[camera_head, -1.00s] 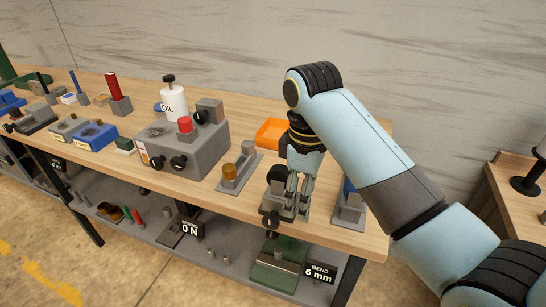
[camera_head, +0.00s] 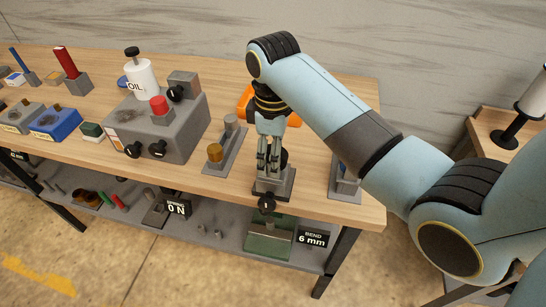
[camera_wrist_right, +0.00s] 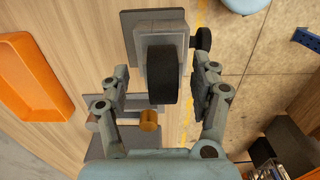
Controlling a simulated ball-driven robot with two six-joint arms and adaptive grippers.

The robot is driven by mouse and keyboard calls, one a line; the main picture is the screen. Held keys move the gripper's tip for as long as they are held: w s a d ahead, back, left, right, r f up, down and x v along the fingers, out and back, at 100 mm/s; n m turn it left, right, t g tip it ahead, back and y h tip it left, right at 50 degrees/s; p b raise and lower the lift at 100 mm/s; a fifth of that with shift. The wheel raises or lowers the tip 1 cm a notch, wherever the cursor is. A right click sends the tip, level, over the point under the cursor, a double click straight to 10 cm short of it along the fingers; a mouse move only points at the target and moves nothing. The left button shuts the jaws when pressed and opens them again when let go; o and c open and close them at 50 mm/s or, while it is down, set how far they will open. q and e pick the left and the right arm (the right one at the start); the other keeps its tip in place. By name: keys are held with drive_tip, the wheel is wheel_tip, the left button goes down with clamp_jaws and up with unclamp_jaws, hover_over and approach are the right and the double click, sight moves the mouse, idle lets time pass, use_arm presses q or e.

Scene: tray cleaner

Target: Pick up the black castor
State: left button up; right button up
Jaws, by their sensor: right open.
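The black castor (camera_wrist_right: 162,75) is a dark wheel upright in a grey holder (camera_wrist_right: 160,30) in the right wrist view. In the head view it is partly hidden behind my right gripper (camera_head: 268,168), with a dark part (camera_head: 284,158) showing. My right gripper is open and points down over the holder. In the wrist view its fingers stand on either side of the castor, with gaps visible. The left gripper is not in view.
A black knob (camera_head: 267,203) sticks out of the holder's front. A stand with a brass cylinder (camera_head: 215,153) is left of it, a blue-and-grey fixture (camera_head: 345,180) right. An orange tray (camera_head: 243,104) lies behind. The table's front edge is close.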

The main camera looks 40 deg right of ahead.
drive_tip(key=shift+s+f, duration=0.2)
drive_tip(key=shift+f, duration=0.35)
drive_tip(key=shift+w, duration=0.1)
drive_tip(key=shift+c, duration=2.3)
drive_tip(key=c, duration=0.4)
drive_tip(key=shift+a, duration=0.1)
clamp_jaws()
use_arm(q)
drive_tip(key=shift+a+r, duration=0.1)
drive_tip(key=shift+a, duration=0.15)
